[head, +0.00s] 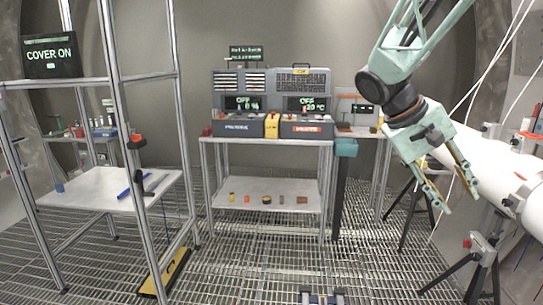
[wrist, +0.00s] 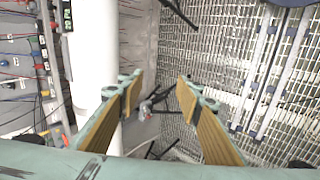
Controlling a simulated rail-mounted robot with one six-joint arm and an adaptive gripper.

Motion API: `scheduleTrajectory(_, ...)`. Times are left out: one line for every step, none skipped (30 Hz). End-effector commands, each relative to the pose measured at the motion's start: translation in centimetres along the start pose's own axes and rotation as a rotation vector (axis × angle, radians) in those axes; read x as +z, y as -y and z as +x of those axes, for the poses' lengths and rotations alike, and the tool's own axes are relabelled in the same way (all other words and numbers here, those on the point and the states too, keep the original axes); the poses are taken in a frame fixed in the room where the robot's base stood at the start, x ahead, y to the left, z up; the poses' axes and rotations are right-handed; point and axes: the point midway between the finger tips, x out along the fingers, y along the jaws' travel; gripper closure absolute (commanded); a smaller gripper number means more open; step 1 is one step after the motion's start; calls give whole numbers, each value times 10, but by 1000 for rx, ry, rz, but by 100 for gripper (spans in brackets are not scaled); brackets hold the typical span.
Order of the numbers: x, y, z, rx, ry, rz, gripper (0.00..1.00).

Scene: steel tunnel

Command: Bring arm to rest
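My gripper (head: 458,205) hangs from the arm on the right side of the head view, fingers pointing down. Its two fingers are spread apart and nothing is between them. In the wrist view the open gripper (wrist: 158,95) shows both tan finger pads with a clear gap. Through the gap I see part of a black tripod and the grated floor. The gripper is in front of and beside a white pipe (head: 490,165); I cannot tell the exact distance between them. The pipe also shows in the wrist view (wrist: 92,50), left of the fingers.
A central bench (head: 265,143) carries consoles reading OFF, with small items on its lower shelf. Black tripods (head: 483,262) stand at right. The grated floor (head: 225,265) in front is largely clear.

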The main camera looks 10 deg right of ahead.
Motion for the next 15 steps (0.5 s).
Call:
scheduleTrajectory(9, 3, -6, -17, -7, -4, 68)
scheduleTrajectory(14, 6, -9, -28, -9, -7, 68)
scheduleTrajectory(19, 8, -13, -42, -15, -9, 68)
scheduleTrajectory(24, 11, -16, -53, -19, -12, 68)
scheduleTrajectory(28, 14, -18, -64, -22, -15, 68)
scheduleTrajectory(35, 17, -22, -77, -27, -19, 68)
scheduleTrajectory(39, 19, -25, -88, -30, -20, 68)
scheduleTrajectory(44, 22, -27, -99, -33, -23, 68)
scheduleTrajectory(50, 24, -31, -112, -39, -26, 68)
scheduleTrajectory(55, 27, -33, -124, -42, -29, 68)
scheduleTrajectory(59, 30, -36, -134, -45, -31, 68)
scheduleTrajectory(65, 33, -39, -148, -52, -34, 68)
scheduleTrajectory(70, 36, -42, -159, -56, -38, 68)
scheduleTrajectory(74, 38, -44, -169, -61, -41, 68)
scheduleTrajectory(81, 41, -48, -184, -66, -43, 68)
